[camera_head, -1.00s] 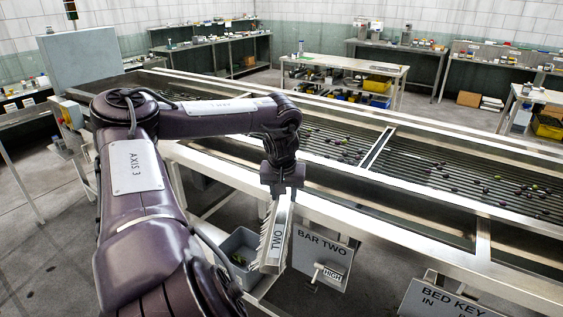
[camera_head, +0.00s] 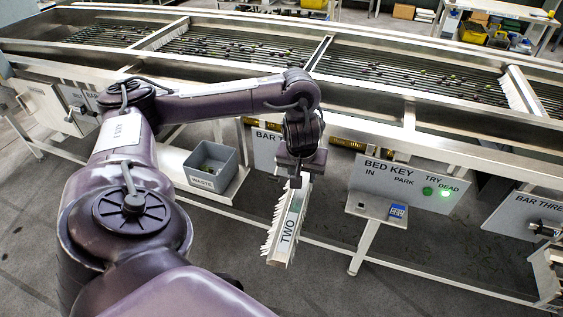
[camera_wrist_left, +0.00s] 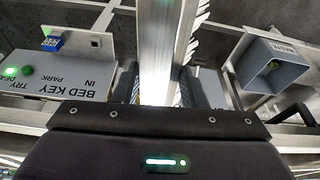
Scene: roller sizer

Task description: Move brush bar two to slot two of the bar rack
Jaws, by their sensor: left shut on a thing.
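Brush bar two (camera_head: 289,222) is a pale metal bar with white bristles along its left side and a "TWO" label. My left gripper (camera_head: 299,178) is shut on its upper end, and the bar hangs tilted in front of the sizer, clear of the floor. In the left wrist view the bar (camera_wrist_left: 158,50) runs up from between the jaws of the left gripper (camera_wrist_left: 165,88). A rack with slots (camera_head: 546,270) is partly cut off at the right edge; I cannot tell whether it is the bar rack. My right gripper is not in view.
A grey waste bin (camera_head: 212,167) stands on a shelf to the left. The bed key panel (camera_head: 405,184) has a lit green lamp, with a small stand (camera_head: 377,208) before it. A "BAR THREE" panel (camera_head: 525,215) is at right. The lower middle floor is clear.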

